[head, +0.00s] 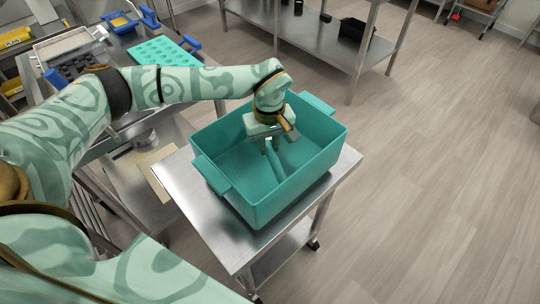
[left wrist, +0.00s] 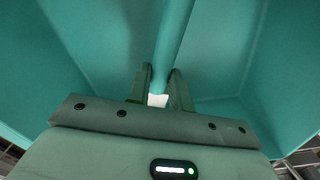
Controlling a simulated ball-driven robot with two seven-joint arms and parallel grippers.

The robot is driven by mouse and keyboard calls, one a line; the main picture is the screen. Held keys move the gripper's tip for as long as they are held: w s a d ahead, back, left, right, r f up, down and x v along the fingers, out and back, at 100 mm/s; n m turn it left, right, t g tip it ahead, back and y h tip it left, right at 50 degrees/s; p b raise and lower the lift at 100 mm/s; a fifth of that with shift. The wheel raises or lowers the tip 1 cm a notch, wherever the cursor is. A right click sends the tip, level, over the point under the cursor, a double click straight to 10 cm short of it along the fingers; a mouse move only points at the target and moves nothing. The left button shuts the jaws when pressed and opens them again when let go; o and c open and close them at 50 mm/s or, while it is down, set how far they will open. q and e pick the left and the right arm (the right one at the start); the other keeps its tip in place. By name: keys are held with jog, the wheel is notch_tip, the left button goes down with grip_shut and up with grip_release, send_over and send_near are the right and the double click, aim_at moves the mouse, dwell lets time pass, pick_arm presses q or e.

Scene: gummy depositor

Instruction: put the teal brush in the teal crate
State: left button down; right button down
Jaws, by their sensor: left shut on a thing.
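The teal crate (head: 268,204) stands on a small steel cart, open at the top, with a lip handle at each end. My left gripper (head: 269,142) is inside the crate's opening, pointing down. It is shut on the teal brush (head: 276,164), whose handle slants down into the crate. In the left wrist view the brush (left wrist: 172,45) runs up between the two fingertips (left wrist: 158,88), with the crate's walls (left wrist: 50,70) around it. I cannot tell whether the brush touches the crate floor. My right gripper is not in view.
The steel cart top (head: 222,232) shows bare metal around the crate. A workbench with a teal mould tray (head: 160,54) and blue clamps is at the upper left. A steel shelf (head: 310,32) stands behind. The floor on the right is clear.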

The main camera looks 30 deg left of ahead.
aim_at(269, 155)
pick_arm(q)
jog(key=shift+f+b, duration=0.45)
jog(key=shift+f, duration=1.65)
jog(key=shift+s+f, duration=0.1)
jog(key=c, duration=1.3)
grip_release()
jog(key=shift+o, duration=0.2)
notch_tip(269, 155, up, 12)
jog(key=p, duration=0.3)
jog(key=shift+d, duration=0.1)
